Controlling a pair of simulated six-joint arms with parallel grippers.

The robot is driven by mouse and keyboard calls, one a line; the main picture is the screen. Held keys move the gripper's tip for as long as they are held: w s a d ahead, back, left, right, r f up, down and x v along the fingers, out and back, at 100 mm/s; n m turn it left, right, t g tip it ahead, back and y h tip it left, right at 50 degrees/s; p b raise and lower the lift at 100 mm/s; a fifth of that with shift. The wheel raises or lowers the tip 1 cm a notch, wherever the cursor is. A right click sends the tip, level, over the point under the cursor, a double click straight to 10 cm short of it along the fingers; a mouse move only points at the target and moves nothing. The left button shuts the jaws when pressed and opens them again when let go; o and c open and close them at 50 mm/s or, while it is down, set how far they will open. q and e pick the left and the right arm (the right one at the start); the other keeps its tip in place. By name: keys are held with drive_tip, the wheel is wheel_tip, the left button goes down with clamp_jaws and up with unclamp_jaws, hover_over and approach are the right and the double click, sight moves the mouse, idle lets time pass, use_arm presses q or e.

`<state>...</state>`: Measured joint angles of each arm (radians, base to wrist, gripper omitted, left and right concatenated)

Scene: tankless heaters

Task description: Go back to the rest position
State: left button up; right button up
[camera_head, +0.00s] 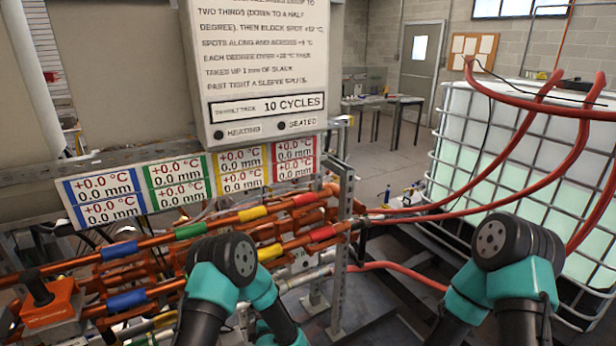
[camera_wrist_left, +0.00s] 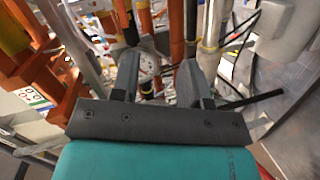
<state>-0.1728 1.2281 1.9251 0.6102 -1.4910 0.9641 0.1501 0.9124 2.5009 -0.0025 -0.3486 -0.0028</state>
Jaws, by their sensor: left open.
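My left gripper (camera_wrist_left: 157,65) shows in the left wrist view with its two dark fingers apart. No object is visible held between them. Orange and white pipes (camera_wrist_left: 176,30) lie beyond the fingertips; I cannot tell the exact distance. In the head view, my left arm (camera_head: 222,272) is folded in front of the pipe rack, its teal links low in the middle. My right arm (camera_head: 505,262) is bent at the lower right. I cannot make out either gripper's fingers in the head view.
Copper pipes with coloured bands (camera_head: 190,231) run behind my left arm. A display panel (camera_head: 239,168) and a white sign box (camera_head: 262,70) stand above them. Red hoses (camera_head: 500,205) cross near my right arm, before a caged white tank (camera_head: 470,125). A metal post (camera_head: 341,250) stands between the arms.

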use_arm(q)
drive_tip(key=s+a+f+m+g+h, duration=0.1)
drive_tip(key=s+m+g+h, duration=0.2)
drive_tip(key=s, duration=0.6)
drive_tip(key=s+a+f+m+g+h, duration=0.2)
drive_tip(key=s+m+g+h, duration=0.1)
drive_tip(key=s+m+g, duration=0.3)
drive_tip(key=s+a+f+m+g+h, duration=0.1)
drive_tip(key=s+a+m+g+h, duration=0.1)
drive_tip(key=s+m, duration=0.6)
drive_tip(key=s+g+h, duration=0.1)
drive_tip(key=s+g, duration=0.1)
drive_tip(key=s, duration=0.3)
drive_tip(key=shift+a+f+h, duration=0.25)
drive_tip(key=shift+h, duration=0.15)
